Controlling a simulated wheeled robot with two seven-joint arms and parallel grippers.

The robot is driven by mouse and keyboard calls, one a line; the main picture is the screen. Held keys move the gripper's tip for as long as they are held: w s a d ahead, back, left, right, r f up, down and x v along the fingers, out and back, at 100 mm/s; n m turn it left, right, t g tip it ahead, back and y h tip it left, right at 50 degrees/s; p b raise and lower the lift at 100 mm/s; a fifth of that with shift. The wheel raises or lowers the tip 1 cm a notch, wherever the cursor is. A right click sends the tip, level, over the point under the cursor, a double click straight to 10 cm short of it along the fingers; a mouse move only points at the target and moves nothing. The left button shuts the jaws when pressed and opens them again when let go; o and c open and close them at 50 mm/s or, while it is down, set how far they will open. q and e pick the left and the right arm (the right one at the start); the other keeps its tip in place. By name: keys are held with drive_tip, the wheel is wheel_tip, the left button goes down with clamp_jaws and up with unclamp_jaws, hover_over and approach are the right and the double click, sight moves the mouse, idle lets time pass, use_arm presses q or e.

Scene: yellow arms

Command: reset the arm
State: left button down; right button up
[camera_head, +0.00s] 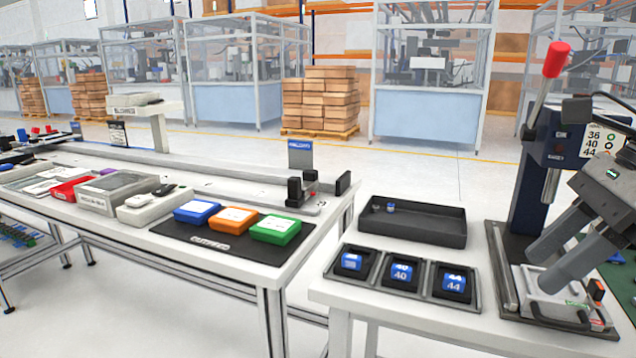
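My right gripper (542,270) reaches in from the right edge, over the base of the press (529,190). Its two dark grey fingers point down and to the left with a gap between them, and I see nothing held. The fingertips are close above a light clear-looking fixture (575,305) on the press base; whether they touch it I cannot tell. Part of my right arm is cut off by the picture's edge. My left gripper and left arm are not in view.
The press has a red-knobbed lever (556,60). Left of it are a black tray (413,227) and a three-slot holder (366,283) with blue-labelled blocks. Blue, orange and green boxes (276,229) lie on the left table (190,258). A floor gap separates the tables.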

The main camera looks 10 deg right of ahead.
drive_tip(key=w+a+m+t+y+p, duration=0.2)
drive_tip(key=w+a+m+y, duration=0.1)
drive_tip(key=a+m+y, duration=0.45)
drive_tip(key=w+a+m+t+y+p, duration=0.2)
drive_tip(key=w+a+m+y, duration=0.1)
drive_tip(key=a+m+y, duration=0.4)
wheel_tip(320, 180, down, 17)
drive_tip(key=w+d+m+t+h+p, duration=0.25)
drive_tip(key=m+t+h, duration=0.95)
drive_tip(key=m, duration=1.2)
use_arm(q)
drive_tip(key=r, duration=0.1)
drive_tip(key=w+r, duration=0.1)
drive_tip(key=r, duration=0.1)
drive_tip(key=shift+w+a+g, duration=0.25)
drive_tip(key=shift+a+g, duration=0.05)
use_arm(e)
drive_tip(key=s+a+f+m+g+h, duration=0.1)
drive_tip(key=s+f+m+g+h, duration=0.1)
drive_tip(key=f, duration=0.5)
drive_tip(key=s+a+f+m+g+h, duration=0.2)
drive_tip(key=s+f+m+g, duration=0.3)
drive_tip(key=s+f, duration=0.3)
drive_tip(key=shift+s+a+g, duration=0.2)
drive_tip(key=shift+s+g, duration=0.1)
drive_tip(key=shift+g, duration=0.4)
drive_tip(key=shift+f+h, duration=0.1)
drive_tip(key=shift+h, duration=0.15)
